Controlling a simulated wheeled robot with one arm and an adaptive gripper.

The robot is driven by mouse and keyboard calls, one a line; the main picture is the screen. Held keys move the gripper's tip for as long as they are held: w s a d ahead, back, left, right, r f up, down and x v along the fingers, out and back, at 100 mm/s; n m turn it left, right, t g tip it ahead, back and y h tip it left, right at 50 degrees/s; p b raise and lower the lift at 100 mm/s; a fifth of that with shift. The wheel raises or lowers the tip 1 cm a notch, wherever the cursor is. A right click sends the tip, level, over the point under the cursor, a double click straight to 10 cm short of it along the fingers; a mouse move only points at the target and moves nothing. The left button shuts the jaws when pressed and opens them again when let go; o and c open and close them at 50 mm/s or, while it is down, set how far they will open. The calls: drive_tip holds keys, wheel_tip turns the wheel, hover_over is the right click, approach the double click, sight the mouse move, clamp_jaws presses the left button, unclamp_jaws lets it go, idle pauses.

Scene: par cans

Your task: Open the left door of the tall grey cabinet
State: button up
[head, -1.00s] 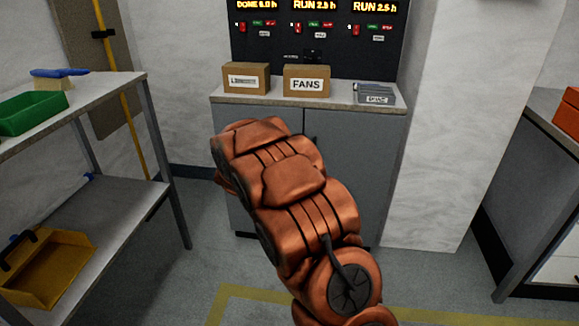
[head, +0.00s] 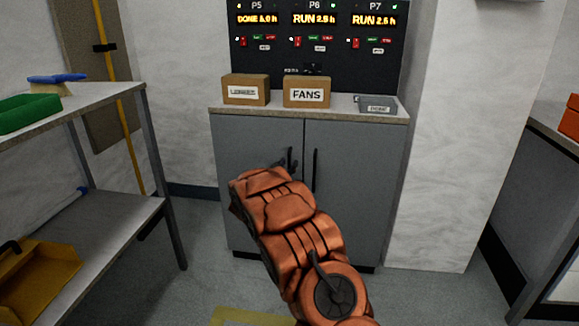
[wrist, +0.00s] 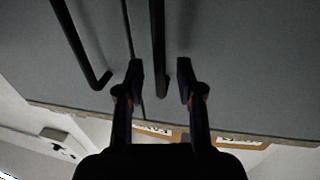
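The grey cabinet (head: 360,190) stands straight ahead with both doors closed. Its left door (head: 240,155) is partly hidden by my arm; the right door (head: 350,200) has a dark vertical handle (head: 314,170). My gripper (head: 288,160) is at the left door's handle, beside the centre seam; handle and fingers are hard to separate there. The wrist view is upside down. In it my gripper (wrist: 160,77) is open, with the left door's black bar handle (wrist: 158,45) between the fingertips, no clear contact visible. The other handle (wrist: 78,45) is to the left.
Boxes, including FANS (head: 306,92), and a grey bin (head: 377,104) sit on the cabinet top. A shelf table (head: 150,210) with green and yellow trays stands left. A white pillar (head: 450,140) is right of the cabinet. Floor before the left door is partly clear.

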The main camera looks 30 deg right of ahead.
drive_tip(key=shift+w+d+f, duration=0.15)
drive_tip(key=shift+w+d, duration=0.25)
drive_tip(key=shift+d, duration=0.15)
drive_tip(key=shift+w+d, duration=0.2)
clamp_jaws()
idle(0.4)
